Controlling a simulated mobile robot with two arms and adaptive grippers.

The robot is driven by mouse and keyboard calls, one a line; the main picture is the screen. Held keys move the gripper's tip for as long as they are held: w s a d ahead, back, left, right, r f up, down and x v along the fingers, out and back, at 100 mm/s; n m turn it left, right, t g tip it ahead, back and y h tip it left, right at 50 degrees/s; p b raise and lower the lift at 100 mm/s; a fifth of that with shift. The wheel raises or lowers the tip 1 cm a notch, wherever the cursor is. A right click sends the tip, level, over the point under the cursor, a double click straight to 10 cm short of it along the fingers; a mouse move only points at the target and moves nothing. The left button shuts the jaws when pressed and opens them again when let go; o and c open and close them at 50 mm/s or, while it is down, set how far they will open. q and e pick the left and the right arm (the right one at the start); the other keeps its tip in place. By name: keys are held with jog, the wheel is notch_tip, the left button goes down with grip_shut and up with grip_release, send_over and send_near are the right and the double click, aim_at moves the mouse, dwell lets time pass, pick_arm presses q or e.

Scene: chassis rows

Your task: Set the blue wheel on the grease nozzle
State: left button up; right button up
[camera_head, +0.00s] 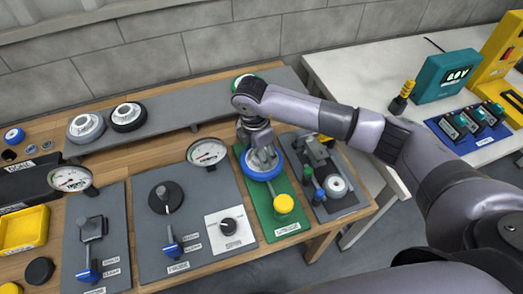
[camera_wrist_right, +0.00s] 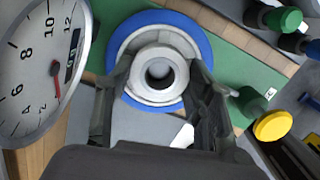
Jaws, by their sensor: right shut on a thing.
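The blue wheel (camera_head: 262,165), a blue ring with a pale hub, is over the green panel (camera_head: 250,200) in the head view. It also shows in the right wrist view (camera_wrist_right: 205,38), with a dark hole at its hub's centre. My right gripper (camera_head: 260,142) comes down on it from above. Its two fingers (camera_wrist_right: 160,90) are closed on either side of the hub. The grease nozzle cannot be made out; the wheel and gripper cover part of the green panel. I cannot tell whether the wheel touches anything below. My left gripper is not in view.
A dial gauge (camera_head: 207,152) stands close left of the wheel. A yellow knob (camera_head: 284,203) is on the panel in front. A grey panel with fittings (camera_head: 336,187) is to the right. Two other wheels, grey (camera_head: 86,127) and black (camera_head: 128,117), rest on the back shelf.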

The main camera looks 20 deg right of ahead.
jog(key=o, duration=1.6)
notch_tip(320, 180, up, 12)
jog(key=a, duration=0.1)
jog(key=shift+s+a, duration=0.2)
jog(key=shift+f, duration=0.1)
